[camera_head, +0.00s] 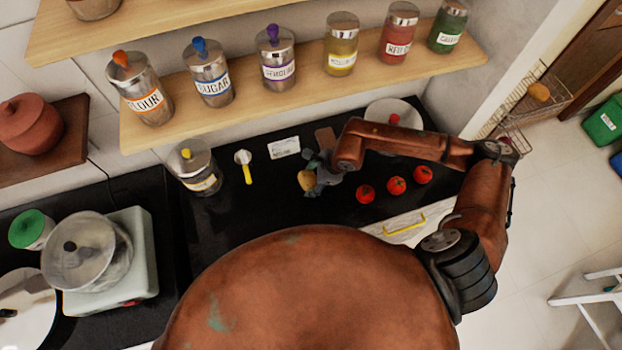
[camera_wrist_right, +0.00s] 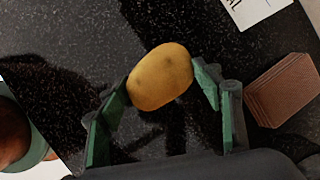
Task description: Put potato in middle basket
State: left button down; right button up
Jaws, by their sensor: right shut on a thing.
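A yellow-brown potato (camera_head: 307,180) is at the end of my right arm over the black counter. My right gripper (camera_head: 316,177) is shut on it. The right wrist view shows the potato (camera_wrist_right: 160,77) pinched between the two green-padded fingers (camera_wrist_right: 160,88). Whether it touches the counter cannot be told. A wire basket rack (camera_head: 522,100) stands at the far right beside the wall, with tiers one above another. A brownish-yellow item (camera_head: 539,92) lies in an upper tier. The lower tiers are partly hidden by the wall and my arm. My left gripper is out of view.
Three tomatoes (camera_head: 396,186) sit on the counter (camera_head: 270,215) right of the potato. A brown block (camera_head: 327,138), a card (camera_head: 285,147) and a jar (camera_head: 197,170) are nearby. A shelf of jars (camera_head: 300,70) overhangs the back. Floor (camera_head: 560,190) is open at right.

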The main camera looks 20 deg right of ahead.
jog(key=shift+f, duration=0.1)
jog(key=o, duration=1.7)
jog(key=v, duration=1.2)
jog(key=shift+c, duration=0.3)
